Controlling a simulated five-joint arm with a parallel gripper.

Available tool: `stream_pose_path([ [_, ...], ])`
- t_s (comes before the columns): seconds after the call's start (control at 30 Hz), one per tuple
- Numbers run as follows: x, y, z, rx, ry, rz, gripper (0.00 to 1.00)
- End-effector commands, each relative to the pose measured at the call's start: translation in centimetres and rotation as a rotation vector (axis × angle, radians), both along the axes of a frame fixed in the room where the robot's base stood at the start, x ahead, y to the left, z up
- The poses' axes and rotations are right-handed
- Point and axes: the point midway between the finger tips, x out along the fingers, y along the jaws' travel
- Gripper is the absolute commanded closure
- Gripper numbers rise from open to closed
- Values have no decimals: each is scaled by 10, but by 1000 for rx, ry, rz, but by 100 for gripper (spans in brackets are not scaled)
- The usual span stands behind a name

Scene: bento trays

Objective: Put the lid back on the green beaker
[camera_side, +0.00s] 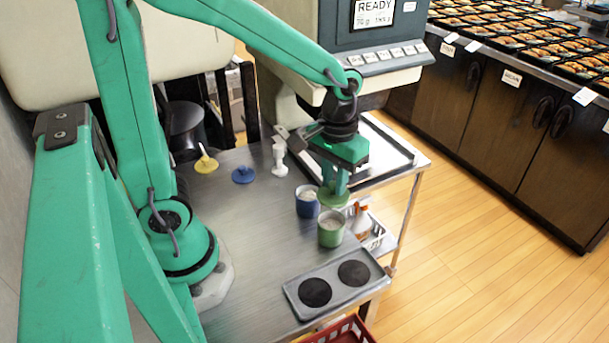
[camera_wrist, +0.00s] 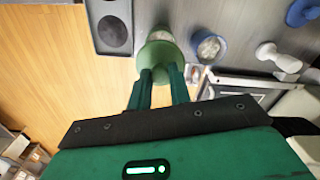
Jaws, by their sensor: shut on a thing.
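The green beaker (camera_side: 331,234) stands upright on the metal table with its top uncovered and pale contents showing. My gripper (camera_side: 335,186) is shut on the green lid (camera_side: 334,198), holding it above the table, just behind and above the beaker in the side view. In the wrist view the lid (camera_wrist: 158,53) sits at my fingertips (camera_wrist: 161,70) and overlaps the green beaker (camera_wrist: 160,33), whose far part shows beyond it. The lid's grip is hidden by the fingers. Lid and beaker look apart in the side view.
A blue beaker (camera_side: 306,207) with pale contents stands close beside the green one. A blue lid (camera_side: 243,175), a yellow lid (camera_side: 206,163) and a white upright item (camera_side: 280,160) are farther back.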

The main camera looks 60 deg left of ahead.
Motion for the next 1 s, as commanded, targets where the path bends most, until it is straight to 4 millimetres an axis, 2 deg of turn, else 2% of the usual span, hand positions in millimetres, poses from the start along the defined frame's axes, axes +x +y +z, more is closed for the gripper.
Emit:
stream_pose_path([
  [0.37,0,0,-12,1,1,0,100],
  [1.0,0,0,-54,1,1,-1,100],
])
